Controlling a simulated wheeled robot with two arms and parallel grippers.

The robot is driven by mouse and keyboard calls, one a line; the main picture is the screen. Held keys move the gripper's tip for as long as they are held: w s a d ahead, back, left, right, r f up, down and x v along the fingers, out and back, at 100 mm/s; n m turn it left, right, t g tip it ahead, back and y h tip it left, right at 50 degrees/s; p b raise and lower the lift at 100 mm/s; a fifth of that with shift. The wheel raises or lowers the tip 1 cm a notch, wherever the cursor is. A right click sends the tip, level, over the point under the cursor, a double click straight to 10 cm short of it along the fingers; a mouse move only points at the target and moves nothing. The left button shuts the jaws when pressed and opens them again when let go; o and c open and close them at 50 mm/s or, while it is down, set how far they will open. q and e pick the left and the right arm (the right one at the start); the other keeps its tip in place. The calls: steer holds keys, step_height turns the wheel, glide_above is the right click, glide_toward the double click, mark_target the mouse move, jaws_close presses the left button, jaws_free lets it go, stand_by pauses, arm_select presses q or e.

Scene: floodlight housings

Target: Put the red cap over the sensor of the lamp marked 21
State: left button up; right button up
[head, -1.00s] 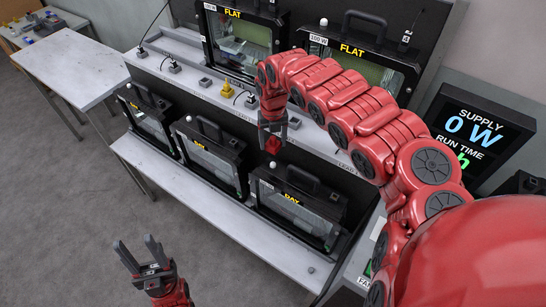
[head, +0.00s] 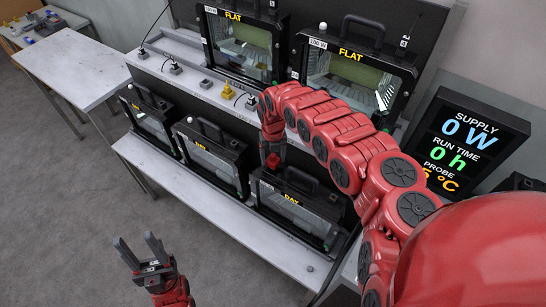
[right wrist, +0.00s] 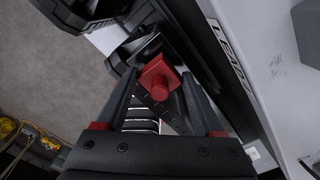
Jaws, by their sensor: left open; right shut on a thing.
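My right gripper (head: 271,158) is shut on the red cap (head: 273,162), just above the back left part of the lower right lamp (head: 297,208), which reads DAY. The right wrist view shows the red cap (right wrist: 160,76) between the two fingers, with its round stub toward the camera. The lamp's sensor is hidden behind the gripper in the head view. Other lower lamps are the middle one (head: 211,158) and the left one (head: 150,122). I cannot read the number 21 on any lamp. My left gripper (head: 140,250) is open and empty, low over the floor.
Two larger lamps marked FLAT stand above, left (head: 240,45) and right (head: 358,72). A yellow plug (head: 227,91) and several grey sockets line the ledge. A supply display (head: 463,145) stands at the right. A side table (head: 75,70) is at the left, with open floor before it.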

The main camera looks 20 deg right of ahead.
mark_target(273, 155)
steer(key=shift+f+b, duration=0.35)
steer(key=shift+f, duration=0.25)
steer(key=o, duration=1.3)
steer(key=shift+r, duration=0.1)
steer(key=shift+r+p, duration=0.7)
steer(key=shift+w+r, duration=0.15)
steer(key=shift+r, duration=0.15)
step_height(273, 155, up, 10)
steer(key=b, duration=0.3)
steer(key=shift+r, duration=0.6)
